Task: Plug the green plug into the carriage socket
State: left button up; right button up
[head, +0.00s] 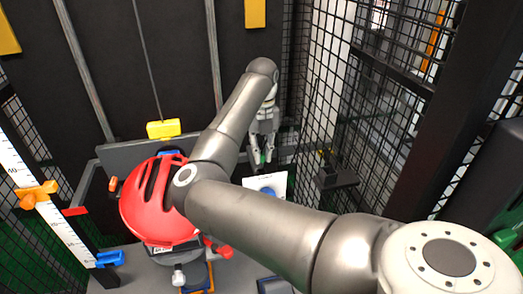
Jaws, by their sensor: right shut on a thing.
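My right gripper (262,151) points downward beside the mesh at the back, right of the carriage area. It is shut on the green plug (260,158), of which only a small green bit shows between the fingertips. A dark grey plate (118,153), perhaps part of the carriage, stands behind the red helmet (146,212), with a yellow block (163,128) above it on a cable. I cannot make out the carriage socket; my right arm and the helmet cover part of that area. My left gripper is not in view.
A white card with a blue disc (267,186) lies below my right gripper. A white scale (42,215) with an orange slider (37,194) and a blue slider (109,259) stands at left. Black wire mesh (399,125) closes the right side; a dark bracket (336,180) stands before it.

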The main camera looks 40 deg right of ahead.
jog(key=shift+f, duration=0.1)
jog(key=shift+f+b, duration=0.2)
jog(key=shift+b, duration=0.2)
jog(key=shift+f, duration=0.15)
jog(key=shift+f+b, duration=1.1)
jog(key=shift+f, duration=0.1)
jog(key=shift+f+b, duration=0.25)
jog(key=shift+b, duration=0.1)
jog(key=o, duration=0.9)
jog(key=shift+c, duration=0.2)
notch_tip(320, 180, up, 12)
jog(key=shift+r, duration=0.1)
